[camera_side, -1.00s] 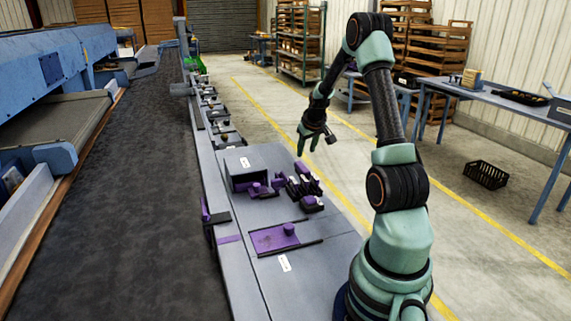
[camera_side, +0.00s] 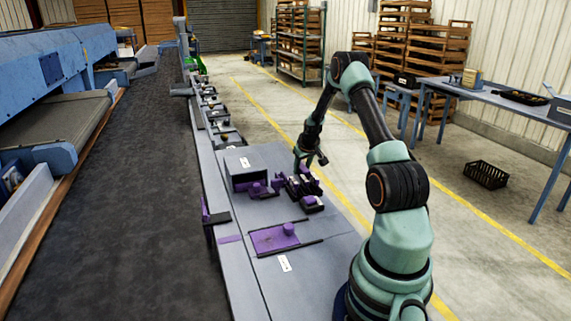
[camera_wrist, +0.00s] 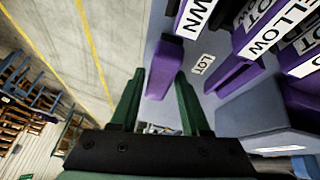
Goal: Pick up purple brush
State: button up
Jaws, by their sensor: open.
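My gripper (camera_side: 304,162) is low over the far right edge of the grey bench, next to a cluster of purple and black items (camera_side: 300,186). In the wrist view, my gripper (camera_wrist: 157,92) is open, with its two green fingers apart. A plain purple upright piece (camera_wrist: 164,68) shows between and just beyond the fingertips, and nothing is visibly gripped. I cannot tell for sure whether this piece is the purple brush; its lower end is hard to make out.
Purple blocks with white word labels (camera_wrist: 265,40) crowd the right of the wrist view. A grey box (camera_side: 247,174) stands left of the cluster. A purple tray (camera_side: 272,240) lies nearer on the bench.

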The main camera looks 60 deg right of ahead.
aim_at(302, 166)
jog(key=shift+w+d+f, duration=0.1)
jog(key=shift+d+f, duration=0.05)
jog(key=shift+f, duration=0.15)
grip_shut()
notch_tip(302, 166, up, 20)
dwell(0.6)
